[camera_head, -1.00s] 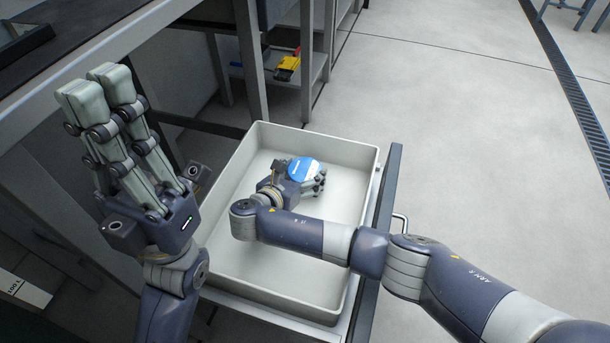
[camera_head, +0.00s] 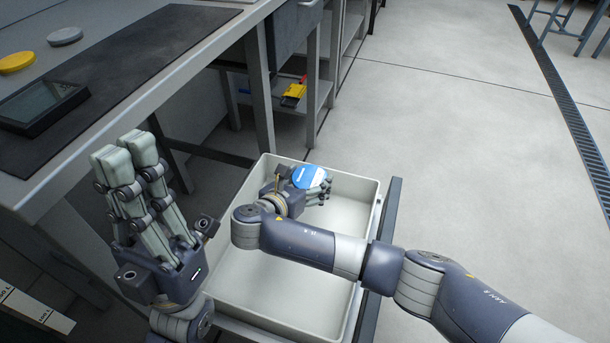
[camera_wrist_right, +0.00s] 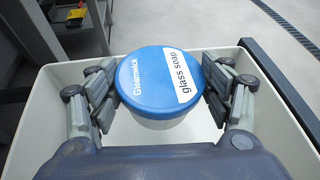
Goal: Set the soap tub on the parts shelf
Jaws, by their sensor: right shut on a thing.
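The soap tub (camera_head: 308,176) is round and white with a blue lid. In the right wrist view its lid (camera_wrist_right: 158,82) reads "Gleamwick" and "glass soap". My right gripper (camera_wrist_right: 160,95) is shut on the tub, with fingers on both sides of it. I cannot tell which shelf is the parts shelf.
A workbench (camera_head: 165,80) with a dark mat runs along the left. A dark tray-like device (camera_head: 42,105), a yellow disc (camera_head: 16,62) and a grey disc (camera_head: 64,36) lie on it. A low shelf (camera_head: 308,105) behind the drawer holds a yellow item (camera_head: 293,93).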

